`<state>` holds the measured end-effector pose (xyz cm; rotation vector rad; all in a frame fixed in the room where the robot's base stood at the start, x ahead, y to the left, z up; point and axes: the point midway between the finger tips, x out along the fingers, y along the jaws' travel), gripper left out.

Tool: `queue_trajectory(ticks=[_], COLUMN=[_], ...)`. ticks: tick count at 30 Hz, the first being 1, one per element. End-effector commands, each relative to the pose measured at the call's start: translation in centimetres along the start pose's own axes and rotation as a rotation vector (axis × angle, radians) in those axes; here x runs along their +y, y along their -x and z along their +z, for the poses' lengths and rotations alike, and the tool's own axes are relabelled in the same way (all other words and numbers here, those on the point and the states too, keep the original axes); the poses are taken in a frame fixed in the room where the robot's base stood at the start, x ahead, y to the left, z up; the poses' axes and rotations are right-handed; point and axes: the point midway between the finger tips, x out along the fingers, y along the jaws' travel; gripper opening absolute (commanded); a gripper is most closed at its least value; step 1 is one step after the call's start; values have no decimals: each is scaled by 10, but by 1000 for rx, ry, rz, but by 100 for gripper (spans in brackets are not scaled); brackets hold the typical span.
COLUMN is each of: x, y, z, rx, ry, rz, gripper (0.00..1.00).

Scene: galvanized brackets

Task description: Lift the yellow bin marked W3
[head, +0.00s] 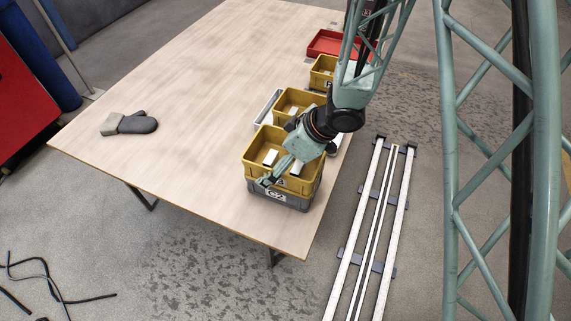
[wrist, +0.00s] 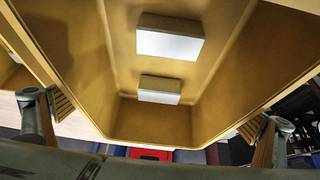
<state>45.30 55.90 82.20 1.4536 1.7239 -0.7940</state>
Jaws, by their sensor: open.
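A yellow bin (head: 252,153) sits on top of a grey bin (head: 292,202) near the right edge of the table in the head view. The yellow bin's label is mostly covered by my gripper; only what may be a "3" shows. The grey bin's label seems to read C2 or G2. My gripper (head: 279,174) is open at the front of the yellow bin. In the wrist view the yellow bin (wrist: 115,60) fills the middle, with one finger on each side of it. Two light grey blocks (wrist: 168,42) lie inside. Contact cannot be told.
Another yellow bin (head: 282,98) stands just behind, with a third yellow bin (head: 318,74) and a red tray (head: 326,46) farther back. A grey glove-like item (head: 137,124) and a block lie at the left. The table's middle (head: 190,90) is clear. A floor rail (head: 375,230) runs at the right.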

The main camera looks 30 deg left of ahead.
Motion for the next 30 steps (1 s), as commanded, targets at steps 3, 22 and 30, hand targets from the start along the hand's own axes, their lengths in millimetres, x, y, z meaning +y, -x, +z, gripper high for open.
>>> queue_trajectory(ticks=[3,22,30], x=[0,0,0], y=[0,4,20], z=[0,-3,-13], rx=[0,1,1], ry=[0,0,1], rz=[0,1,1], gripper=[96,77,77])
